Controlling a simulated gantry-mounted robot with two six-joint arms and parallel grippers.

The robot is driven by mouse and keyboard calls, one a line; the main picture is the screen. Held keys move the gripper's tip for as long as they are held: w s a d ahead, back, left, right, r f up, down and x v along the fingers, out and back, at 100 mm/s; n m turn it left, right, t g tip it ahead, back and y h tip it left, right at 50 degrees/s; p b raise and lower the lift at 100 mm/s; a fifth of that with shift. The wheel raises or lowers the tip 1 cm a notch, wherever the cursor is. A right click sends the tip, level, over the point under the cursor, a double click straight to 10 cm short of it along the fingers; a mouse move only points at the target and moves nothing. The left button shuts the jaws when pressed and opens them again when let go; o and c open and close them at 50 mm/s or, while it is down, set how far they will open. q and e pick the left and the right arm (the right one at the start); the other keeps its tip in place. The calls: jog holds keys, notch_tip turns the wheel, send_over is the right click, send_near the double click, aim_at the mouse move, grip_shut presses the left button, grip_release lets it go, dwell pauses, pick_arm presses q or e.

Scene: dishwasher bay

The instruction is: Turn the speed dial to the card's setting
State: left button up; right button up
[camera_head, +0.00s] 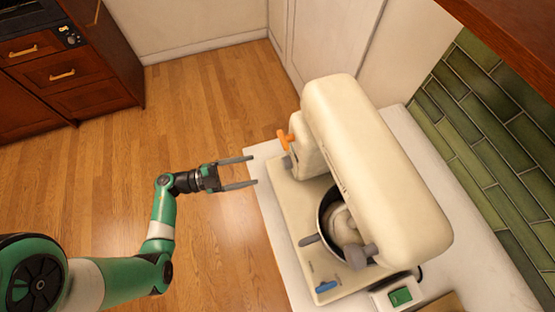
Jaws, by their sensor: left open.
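A large cream stand mixer (372,165) stands on the white counter, with a metal bowl (326,222) under its head. An orange handle-shaped control (286,140) sticks out of the mixer's side near its back. A small blue control (325,287) sits on the base near the front. I cannot tell for sure which one is the speed dial, and no card setting can be read. My left gripper (253,171) is open and empty, left of the mixer at the counter's edge, apart from the orange control. My right gripper is not in view.
A white box with a green switch (400,297) lies beside the mixer's front, near a brown flat piece (441,304). The counter (462,250) is bare on the right, before a green tiled wall. Open wooden floor (215,105) lies left of the counter.

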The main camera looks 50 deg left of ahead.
aim_at(283, 163)
pick_arm(q)
jog(key=b+x, duration=0.1)
jog(key=x, duration=0.8)
jog(key=shift+w+r, duration=0.1)
jog(key=shift+w, duration=0.25)
grip_shut()
